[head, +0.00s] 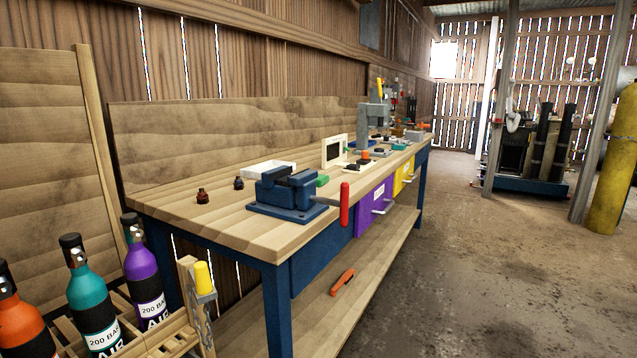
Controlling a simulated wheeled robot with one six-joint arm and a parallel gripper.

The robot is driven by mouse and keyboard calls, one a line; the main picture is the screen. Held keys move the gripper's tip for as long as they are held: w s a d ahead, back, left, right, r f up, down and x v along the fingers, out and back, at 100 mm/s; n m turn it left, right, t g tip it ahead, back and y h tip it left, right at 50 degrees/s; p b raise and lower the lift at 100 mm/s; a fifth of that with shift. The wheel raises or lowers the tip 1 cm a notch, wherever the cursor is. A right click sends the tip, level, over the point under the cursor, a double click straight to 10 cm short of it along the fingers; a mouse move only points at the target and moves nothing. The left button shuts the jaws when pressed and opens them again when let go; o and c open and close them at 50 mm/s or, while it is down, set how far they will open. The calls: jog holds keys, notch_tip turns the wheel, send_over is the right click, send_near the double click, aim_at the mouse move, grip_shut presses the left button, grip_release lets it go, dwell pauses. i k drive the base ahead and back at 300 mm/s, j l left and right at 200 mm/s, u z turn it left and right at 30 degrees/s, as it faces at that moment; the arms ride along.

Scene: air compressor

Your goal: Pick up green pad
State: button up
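A small green block (322,180) lies on the wooden workbench (270,227), just right of and behind the blue vise (288,193).
Gas bottles (92,305) stand in a wooden crate at the lower left. The vise's red handle (345,204) sticks out past the bench's front edge. Purple (371,212) and yellow (404,173) drawers hang below. The concrete floor (480,265) to the right is clear.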

aim_at(321, 180)
jog(key=i+l, duration=0.15)
jog(key=i, duration=0.3)
jog(key=i+l, duration=0.2)
jog(key=i, duration=0.3)
jog(key=i+l, duration=0.15)
jog(key=i, duration=0.3)
jog(key=i+l+u, duration=0.1)
jog(key=i, duration=0.35)
jog(key=i+l, duration=0.3)
jog(key=i, duration=0.2)
